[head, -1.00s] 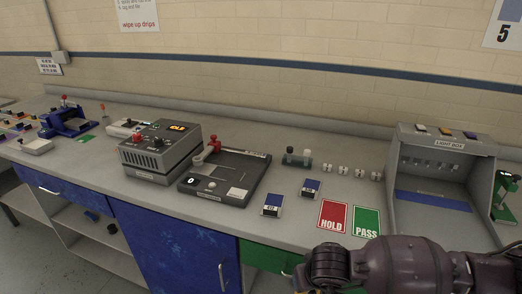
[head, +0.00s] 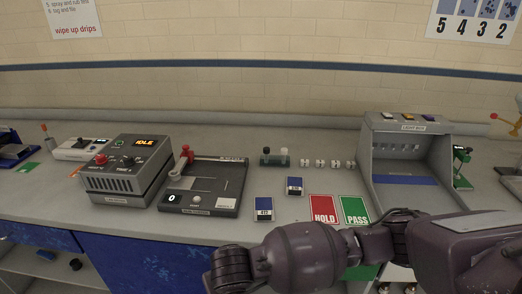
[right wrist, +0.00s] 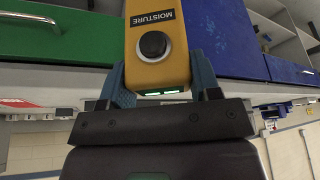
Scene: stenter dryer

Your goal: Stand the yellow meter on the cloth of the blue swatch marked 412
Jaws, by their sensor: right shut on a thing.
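The yellow meter (right wrist: 157,75), with a black "MOISTURE" label and a dark round button, is between the blue fingers of my right gripper (right wrist: 158,64), which is shut on it. The label is upside down in the right wrist view. In the head view my right arm crosses the lower right, but its gripper and the meter are not visible. A blue swatch (head: 264,204) with a white label, seemingly 412, lies flat near the bench's front edge. A second blue swatch (head: 295,182) lies behind it to the right; its number is too small to read. My left gripper is not in view.
Left of the swatches are a dark balance-like device (head: 206,184) and a grey box reading IDLE (head: 126,170). The red HOLD card (head: 322,207) and green PASS card (head: 355,210) lie to the right, before the light box (head: 409,187).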

